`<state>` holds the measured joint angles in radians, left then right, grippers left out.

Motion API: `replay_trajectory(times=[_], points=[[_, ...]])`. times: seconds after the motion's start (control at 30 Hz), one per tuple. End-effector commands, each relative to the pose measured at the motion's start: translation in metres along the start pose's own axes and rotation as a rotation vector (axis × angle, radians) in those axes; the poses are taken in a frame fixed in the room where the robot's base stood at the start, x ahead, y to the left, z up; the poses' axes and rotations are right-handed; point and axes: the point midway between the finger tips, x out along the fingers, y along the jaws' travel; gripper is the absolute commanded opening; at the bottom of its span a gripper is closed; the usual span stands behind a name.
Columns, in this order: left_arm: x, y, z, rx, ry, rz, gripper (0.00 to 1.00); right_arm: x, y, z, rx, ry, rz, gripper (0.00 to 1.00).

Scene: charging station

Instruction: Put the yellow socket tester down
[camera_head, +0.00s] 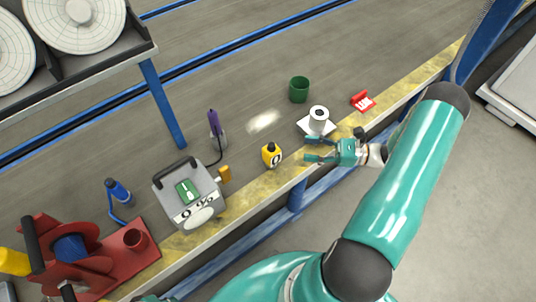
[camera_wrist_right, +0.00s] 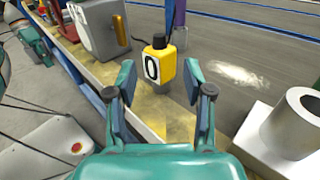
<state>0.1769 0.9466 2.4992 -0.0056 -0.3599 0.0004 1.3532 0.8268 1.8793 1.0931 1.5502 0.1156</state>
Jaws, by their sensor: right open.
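The yellow socket tester (camera_head: 271,156), with a black top, stands upright on the yellow front strip of the bench. In the right wrist view the tester (camera_wrist_right: 158,68) shows a white label with a black 0, framed between the fingertips and a little beyond them. My right gripper (camera_head: 309,149) is open and empty, to the right of the tester, its fingers pointing toward it. The open fingers (camera_wrist_right: 160,80) show on both sides in the wrist view, with a gap to the tester. My left gripper is not clearly shown.
A white roll on a base (camera_head: 318,119) is close behind my right gripper. A green cup (camera_head: 299,89) and a red piece (camera_head: 363,100) are farther off. Bare bench lies behind the tester.

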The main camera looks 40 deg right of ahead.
Motion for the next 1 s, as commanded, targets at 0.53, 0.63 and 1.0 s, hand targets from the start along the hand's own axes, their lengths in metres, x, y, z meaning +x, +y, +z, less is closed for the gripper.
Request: replay_trajectory(times=[0.53, 0.63, 1.0], points=[[-0.002, 0.001, 0.0, 0.0, 0.0, 0.0, 0.0, 0.07, 0.001, -0.001, 0.002, 0.002, -0.006, 0.52], [-0.002, 0.001, 0.0, 0.0, 0.001, 0.0, 0.0, 0.081, 0.001, -0.002, 0.002, 0.002, -0.004, 0.52], [-0.003, 0.001, 0.0, 0.0, 0.001, 0.0, 0.0, 0.118, 0.0, -0.004, 0.002, 0.003, -0.007, 0.52]])
